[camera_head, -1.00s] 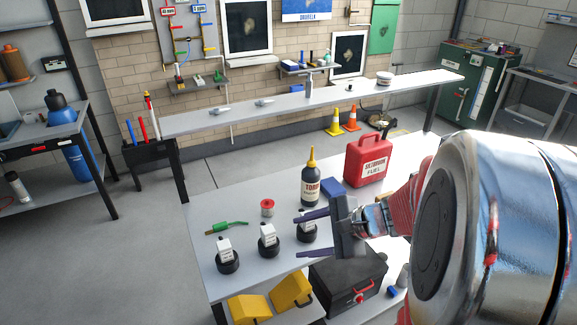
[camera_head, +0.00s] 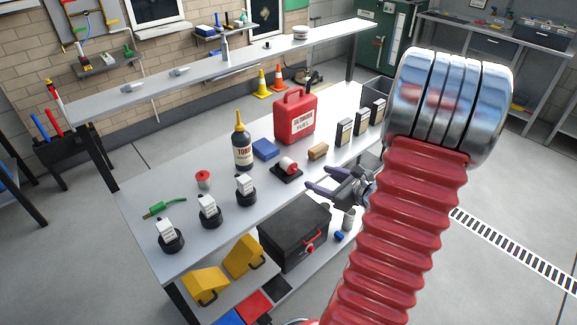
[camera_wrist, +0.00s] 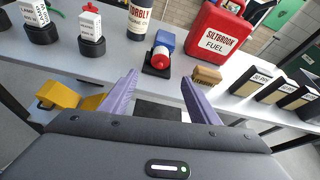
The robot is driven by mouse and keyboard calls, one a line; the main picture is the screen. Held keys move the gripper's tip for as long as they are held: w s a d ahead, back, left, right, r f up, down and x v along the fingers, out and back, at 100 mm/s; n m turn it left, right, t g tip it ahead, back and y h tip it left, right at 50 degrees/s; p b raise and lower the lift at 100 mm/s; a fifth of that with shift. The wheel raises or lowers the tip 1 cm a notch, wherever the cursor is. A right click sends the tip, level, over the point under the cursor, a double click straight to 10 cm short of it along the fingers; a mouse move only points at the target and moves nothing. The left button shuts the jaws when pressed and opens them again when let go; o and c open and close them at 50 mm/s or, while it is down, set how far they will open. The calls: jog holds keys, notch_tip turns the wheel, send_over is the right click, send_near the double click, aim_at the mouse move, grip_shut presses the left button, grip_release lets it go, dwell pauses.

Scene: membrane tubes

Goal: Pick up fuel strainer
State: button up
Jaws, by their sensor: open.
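No label reading fuel strainer is legible, so I cannot tell for sure which item it is. A small white cylinder with a red end (camera_head: 288,166) sits on a black base on the workbench; it also shows in the wrist view (camera_wrist: 160,57), beyond and between my fingertips. A small red-topped white piece (camera_head: 203,179) stands further left. My gripper (camera_head: 318,182) is open and empty near the bench's front edge, short of the red-ended cylinder. In the wrist view my gripper's purple fingers (camera_wrist: 160,80) are spread apart.
Close around are a blue block (camera_head: 265,149), a tan block (camera_head: 318,151), a red fuel can (camera_head: 295,117) and a dark bottle (camera_head: 242,146). A black toolbox (camera_head: 294,236) sits below.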

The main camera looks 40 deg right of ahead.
send_near(294, 169)
jog(key=x, duration=0.3)
jog(key=shift+w, duration=0.6)
jog(key=shift+f, duration=0.1)
jog(key=shift+x, duration=2.6)
jog(key=shift+d+f, duration=0.1)
jog(key=shift+f, duration=0.05)
jog(key=shift+c, duration=0.3)
jog(key=c, duration=1)
